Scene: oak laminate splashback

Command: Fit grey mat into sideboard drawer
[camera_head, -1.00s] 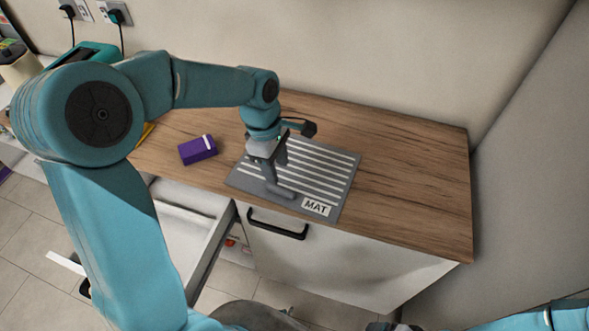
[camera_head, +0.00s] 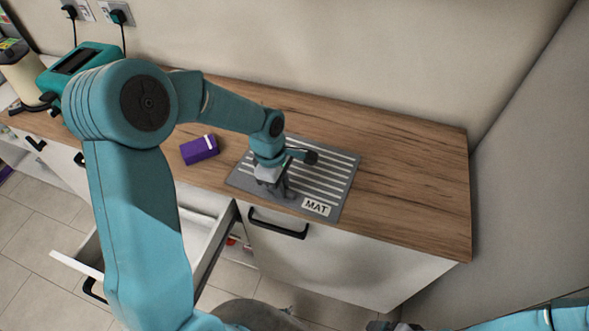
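The grey mat (camera_head: 335,182) with white stripes and a MAT label lies flat on the wooden top of the sideboard. My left gripper (camera_head: 280,192) is down at the mat's left part, pointing downward. Its fingers are small and partly hidden by its own body, so I cannot tell whether they are open or hold the mat. The sideboard drawer (camera_head: 214,243) is pulled out at lower left, partly hidden behind my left arm. Only part of my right arm shows at the bottom right edge; its fingers are not visible.
A purple box (camera_head: 199,150) lies left of the mat. A teal machine (camera_head: 78,62) and a cream container (camera_head: 22,75) stand at the far left. A black handle (camera_head: 278,224) is on the closed white front below the mat. The wooden top (camera_head: 415,190) is clear to the right.

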